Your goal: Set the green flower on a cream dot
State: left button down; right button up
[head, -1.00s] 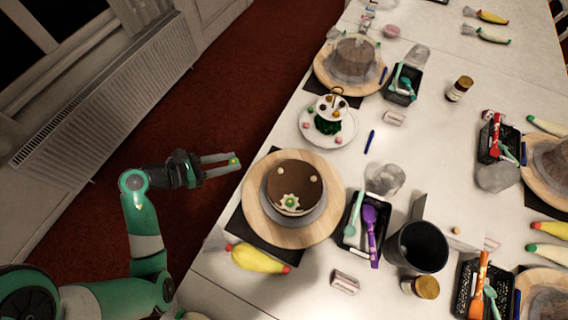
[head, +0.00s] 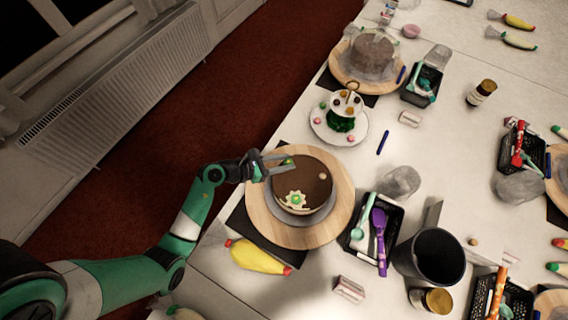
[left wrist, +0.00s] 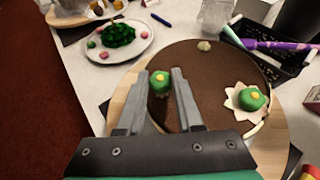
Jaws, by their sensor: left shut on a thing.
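A green flower (left wrist: 160,80) with a yellow centre sits between the fingertips of my left gripper (head: 286,166), which is shut on it. The gripper and flower are over the left far part of the chocolate cake (head: 313,190); I cannot tell the exact height. A cream dot (left wrist: 204,46) shows on the cake top at the far side, also in the head view (head: 322,176). A second green flower (left wrist: 252,98) sits on a cream petal-shaped piece (left wrist: 233,103) at the cake's near edge. My right gripper is not in view.
The cake stands on a round wooden turntable (head: 340,205). A plate (head: 322,128) with green and pink decorations lies beyond it. A black basket (head: 357,243) with a purple spatula is to the right, and a yellow piping bag (head: 258,258) lies in front.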

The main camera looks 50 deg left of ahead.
pick_arm(q)
jog(key=shift+f, duration=0.55)
jog(key=shift+r, duration=0.1)
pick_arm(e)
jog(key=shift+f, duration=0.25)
pick_arm(q)
jog(key=c, duration=0.6)
grip_release()
jog(key=shift+o, duration=0.2)
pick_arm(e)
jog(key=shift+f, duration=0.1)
pick_arm(q)
jog(key=shift+r, duration=0.15)
jog(key=p+v, duration=0.3)
jog(key=v, duration=0.9)
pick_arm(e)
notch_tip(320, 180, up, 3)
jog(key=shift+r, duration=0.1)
